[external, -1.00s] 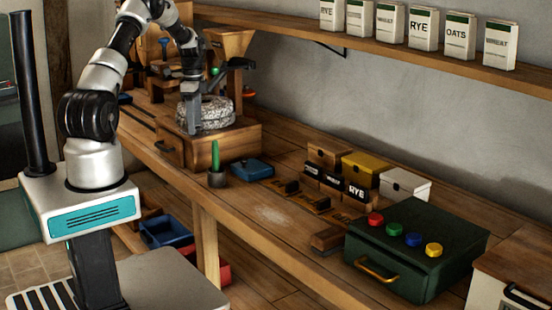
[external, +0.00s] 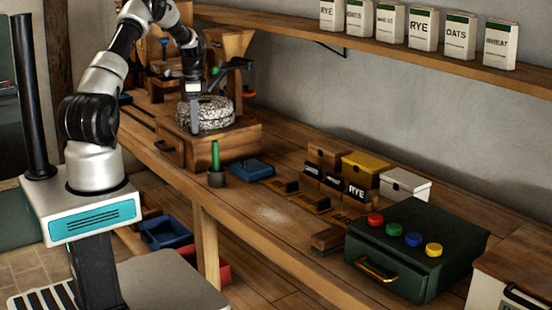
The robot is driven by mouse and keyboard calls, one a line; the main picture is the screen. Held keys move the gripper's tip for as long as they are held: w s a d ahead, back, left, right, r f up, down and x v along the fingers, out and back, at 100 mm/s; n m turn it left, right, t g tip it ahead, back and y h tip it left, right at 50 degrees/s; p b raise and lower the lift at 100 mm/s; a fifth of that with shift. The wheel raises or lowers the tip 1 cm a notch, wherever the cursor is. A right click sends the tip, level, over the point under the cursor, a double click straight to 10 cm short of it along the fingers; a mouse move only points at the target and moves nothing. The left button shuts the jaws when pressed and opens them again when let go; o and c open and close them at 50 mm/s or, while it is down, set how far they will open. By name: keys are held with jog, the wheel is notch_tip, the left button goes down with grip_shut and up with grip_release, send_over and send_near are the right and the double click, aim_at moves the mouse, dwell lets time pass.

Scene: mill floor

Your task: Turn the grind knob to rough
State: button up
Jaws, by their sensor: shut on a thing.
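The grain mill has a speckled round millstone (external: 218,113) on a wooden box (external: 228,142), with a wooden hopper (external: 230,43) behind. My gripper (external: 194,128) points down at the front left of the millstone, low over the box top. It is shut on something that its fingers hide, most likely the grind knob. No face or marks of that knob can be made out. A small green ball (external: 214,70) shows just right of my wrist.
A green peg in a dark cup (external: 216,179) and a blue tray (external: 251,169) stand before the mill. Lidded boxes and a green case (external: 418,250) with coloured buttons are further right. A shelf (external: 400,62) with grain packets runs above.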

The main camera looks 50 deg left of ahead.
jog(key=n, duration=0.3)
jog(key=shift+n+b, duration=0.3)
jog(key=shift+n, duration=0.1)
jog(key=n, duration=0.3)
jog(key=shift+n, duration=0.3)
jog(key=n, duration=0.6)
jog(key=shift+b, duration=0.3)
jog(key=shift+n, duration=0.3)
jog(key=o, duration=1.1)
jog(key=shift+c, duration=0.2)
jog(key=shift+r, duration=0.15)
